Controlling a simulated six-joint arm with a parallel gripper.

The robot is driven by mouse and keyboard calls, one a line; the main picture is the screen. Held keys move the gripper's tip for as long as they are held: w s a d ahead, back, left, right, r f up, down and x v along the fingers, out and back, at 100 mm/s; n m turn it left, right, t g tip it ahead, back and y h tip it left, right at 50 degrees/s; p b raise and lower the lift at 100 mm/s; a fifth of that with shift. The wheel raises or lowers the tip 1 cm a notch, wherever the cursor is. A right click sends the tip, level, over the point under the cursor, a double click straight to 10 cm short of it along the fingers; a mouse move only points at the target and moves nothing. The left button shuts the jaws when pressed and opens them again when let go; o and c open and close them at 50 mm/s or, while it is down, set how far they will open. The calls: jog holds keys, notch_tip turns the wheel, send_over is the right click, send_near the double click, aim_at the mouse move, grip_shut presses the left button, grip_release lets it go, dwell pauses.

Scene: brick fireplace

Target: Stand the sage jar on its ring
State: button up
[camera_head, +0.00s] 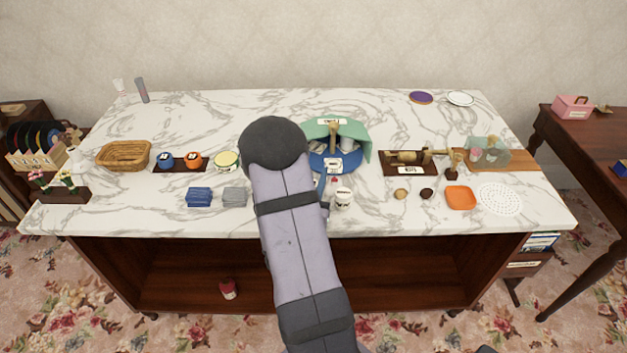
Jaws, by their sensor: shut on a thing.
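A small white jar (343,199) with dark lettering, too small to read, shows just right of my arm near the front middle of the marble table. It looks upright; whether its base touches the table I cannot tell. My gripper (326,206) is mostly hidden behind my arm; a small dark part of it shows at the jar's left side, and it appears shut on this jar. Behind stands a green curved stand (358,135) with a blue base (351,160) and white labels. I cannot pick out the ring with certainty.
Blue (199,197) and grey (235,197) stacks lie left of my arm, near a wicker basket (123,154). To the right are a dark tray (388,168), an orange dish (460,197) and a white perforated mat (499,199).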

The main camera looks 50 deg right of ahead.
jog(key=shift+f, duration=0.65)
jog(key=shift+f, duration=0.2)
jog(key=o, duration=1.1)
jog(key=shift+c, duration=0.2)
jog(key=shift+r, duration=0.1)
jog(key=v, duration=0.5)
jog(key=shift+s+a+f+b, duration=0.2)
jog(key=shift+s+f+b, duration=0.1)
jog(key=shift+f+b, duration=0.1)
jog(key=shift+p+v, duration=0.75)
jog(key=shift+p, duration=0.25)
jog(key=shift+o, duration=0.6)
jog(key=shift+s, duration=0.15)
